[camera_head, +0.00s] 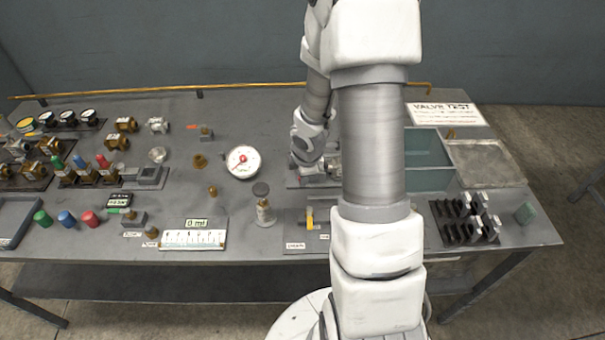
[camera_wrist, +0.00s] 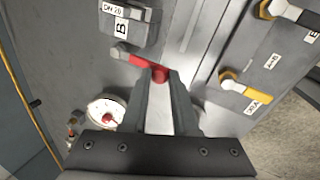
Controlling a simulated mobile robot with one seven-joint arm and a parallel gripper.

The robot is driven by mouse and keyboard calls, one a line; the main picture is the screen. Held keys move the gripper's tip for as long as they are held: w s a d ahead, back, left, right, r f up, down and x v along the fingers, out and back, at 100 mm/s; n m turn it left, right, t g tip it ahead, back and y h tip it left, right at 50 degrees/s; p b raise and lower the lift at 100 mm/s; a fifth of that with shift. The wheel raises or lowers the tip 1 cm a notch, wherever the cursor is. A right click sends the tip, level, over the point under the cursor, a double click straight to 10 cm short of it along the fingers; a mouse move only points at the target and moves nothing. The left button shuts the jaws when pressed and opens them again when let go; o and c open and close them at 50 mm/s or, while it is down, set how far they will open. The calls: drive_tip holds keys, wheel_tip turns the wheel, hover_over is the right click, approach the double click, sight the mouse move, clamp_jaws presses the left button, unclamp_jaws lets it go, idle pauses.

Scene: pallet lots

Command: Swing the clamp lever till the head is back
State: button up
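In the wrist view a red lever (camera_wrist: 128,57) runs slantwise to a rounded red end (camera_wrist: 159,73) at my fingertips. My gripper (camera_wrist: 162,80) has its two dark fingers apart, with a pale strip visible between them. I cannot tell whether they touch or pinch the red end. The clamp's head cannot be made out clearly. In the head view my gripper (camera_head: 312,168) is low over a plate right of the gauge, and my arm hides much of that spot.
A dial gauge (camera_head: 242,162) stands left of my gripper, and a grey block marked DN 20 (camera_wrist: 130,22) lies near the lever. A teal tray (camera_head: 428,160) and black slotted rack (camera_head: 462,222) stand right of my arm.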

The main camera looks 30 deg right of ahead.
drive_tip(key=o, duration=0.4)
drive_tip(key=shift+s+f, duration=0.25)
drive_tip(key=shift+s, duration=0.05)
drive_tip(key=shift+c, duration=0.2)
drive_tip(key=shift+w+r, duration=0.1)
drive_tip(key=shift+w, duration=0.05)
drive_tip(key=shift+r, duration=0.1)
drive_tip(key=shift+r, duration=0.25)
drive_tip(key=p+v, duration=0.9)
drive_tip(key=v, duration=0.7)
drive_tip(key=shift+s+r+p, duration=0.2)
drive_tip(key=shift+r+p, duration=0.1)
drive_tip(key=shift+r, duration=0.05)
